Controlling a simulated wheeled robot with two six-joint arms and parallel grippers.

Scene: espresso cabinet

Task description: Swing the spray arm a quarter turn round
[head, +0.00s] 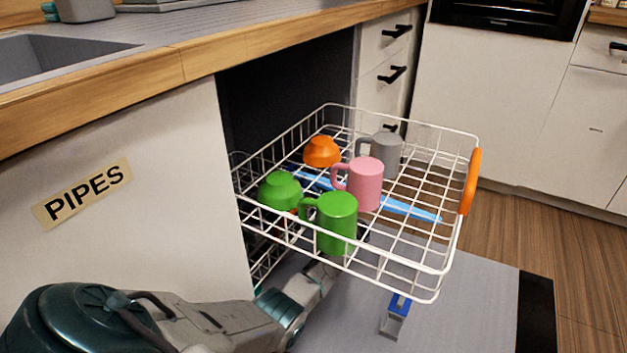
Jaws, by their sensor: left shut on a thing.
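The blue spray arm (412,211) lies beneath the white wire rack (437,268), running from the back left to the front right. Its middle is hidden by the mugs and rack wires. My left arm comes in low from the left and reaches under the rack. My left gripper (362,233) is mostly hidden behind the green mug and the wires. It is shut, apparently on the spray arm, but the contact is hidden. My right gripper is not in view.
The pulled-out rack holds a green mug (337,222), a pink mug (364,184), a grey mug (386,152), a green bowl (280,191) and an orange bowl (321,151). An orange handle (470,182) is on its right end. The lowered door (470,300) lies below.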

